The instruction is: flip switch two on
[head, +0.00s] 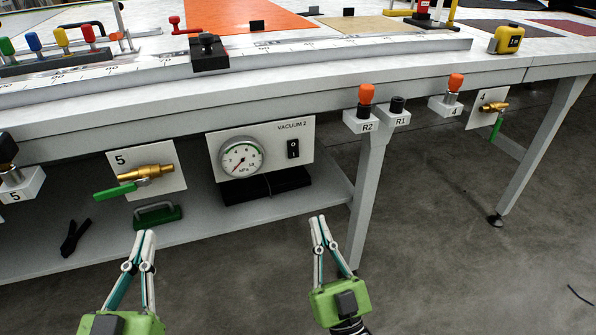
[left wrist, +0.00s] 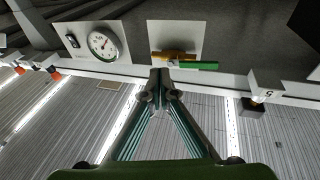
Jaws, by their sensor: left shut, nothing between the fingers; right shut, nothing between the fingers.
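The VACUUM 2 panel (head: 265,165) is a white plate on the front of the bench, with a round kPa gauge (head: 241,158) on its left. The black rocker switch (head: 293,149) sits at the panel's right; its position is too small to tell. In the left wrist view the panel appears upside down, with the gauge (left wrist: 104,44) and switch (left wrist: 72,41) at upper left. My left gripper (head: 146,234) is shut and empty, below valve panel 5 and left of the VACUUM 2 panel. My right gripper (head: 318,220) is shut and empty, below and right of the switch.
Valve panel 5 (head: 172,160) has a brass valve (head: 146,173) and green lever (head: 119,190). Knobs R2 (head: 366,96) and R1 (head: 397,105) stick out right of the VACUUM 2 panel. A bench leg (head: 366,200) stands beside my right gripper.

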